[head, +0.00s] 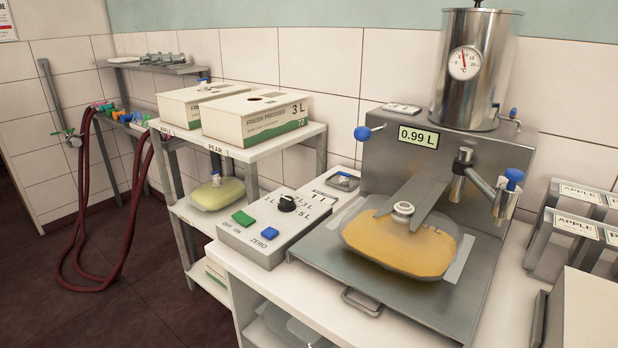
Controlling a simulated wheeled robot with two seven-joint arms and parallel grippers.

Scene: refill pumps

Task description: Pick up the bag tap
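A small blue-and-white piece that looks like a bag tap (343,176) lies in a small grey dish (341,184) beside the filling machine (380,150). On the machine's tray, a clear bag of orange-yellow liquid (400,245) lies flat, its pale round spout (403,209) upright between the arms of a grey fork. I cannot see a tap on that spout. Neither of my grippers is in view.
A control box (275,232) with green and blue buttons and a black knob stands left of the tray. A swing nozzle (480,180) with a blue knob hangs right of the spout. Cartons (255,115) stand on the left shelf; labelled metal holders (565,240) stand at right.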

